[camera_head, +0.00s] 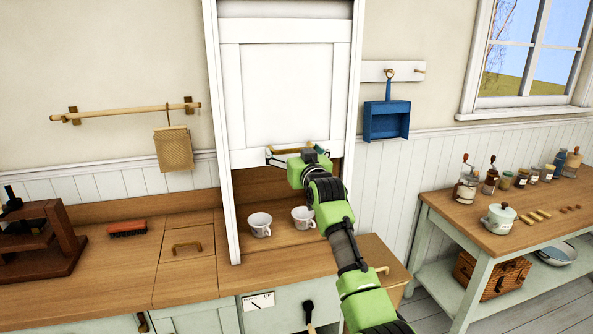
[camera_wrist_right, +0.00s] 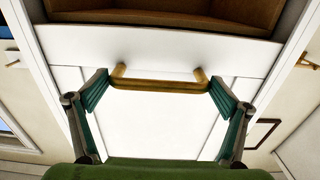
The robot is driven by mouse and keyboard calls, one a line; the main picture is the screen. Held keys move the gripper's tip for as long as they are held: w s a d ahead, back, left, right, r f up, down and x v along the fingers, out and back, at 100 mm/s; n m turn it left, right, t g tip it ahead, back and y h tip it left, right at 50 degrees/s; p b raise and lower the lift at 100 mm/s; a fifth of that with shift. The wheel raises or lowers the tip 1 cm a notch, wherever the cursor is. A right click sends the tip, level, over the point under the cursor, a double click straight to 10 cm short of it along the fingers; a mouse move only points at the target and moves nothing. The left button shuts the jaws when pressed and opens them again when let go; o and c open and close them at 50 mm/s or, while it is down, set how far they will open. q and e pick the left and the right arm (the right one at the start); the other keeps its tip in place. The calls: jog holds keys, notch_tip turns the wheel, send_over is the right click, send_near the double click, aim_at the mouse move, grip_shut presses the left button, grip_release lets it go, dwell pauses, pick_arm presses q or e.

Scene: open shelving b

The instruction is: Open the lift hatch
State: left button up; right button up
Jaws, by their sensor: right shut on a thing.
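The lift hatch (camera_head: 288,90) is a white panel in a tall white frame. It stands raised, with an opening below its lower edge. Its wooden bar handle (camera_wrist_right: 160,85) is near that lower edge. My right gripper (camera_head: 292,153) is at the handle. In the right wrist view its two teal-padded fingers are at the two ends of the handle, shut on it lengthwise. Two white cups, one on the left (camera_head: 259,224) and one on the right (camera_head: 303,217), stand on the wooden surface in the opening. My left gripper is not in view.
A wooden counter (camera_head: 110,262) with a red brush (camera_head: 127,229) lies left of the frame. A blue dustpan (camera_head: 387,118) hangs on the right wall. A side table (camera_head: 470,228) with several jars stands at the right.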

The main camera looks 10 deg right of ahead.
jog(key=shift+d+r, duration=0.15)
jog(key=shift+r, duration=0.8)
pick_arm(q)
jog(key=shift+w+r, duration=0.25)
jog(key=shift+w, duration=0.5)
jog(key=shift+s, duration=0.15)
pick_arm(e)
jog(key=o, duration=1.3)
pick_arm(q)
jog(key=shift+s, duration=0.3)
pick_arm(e)
jog(key=shift+f, duration=0.1)
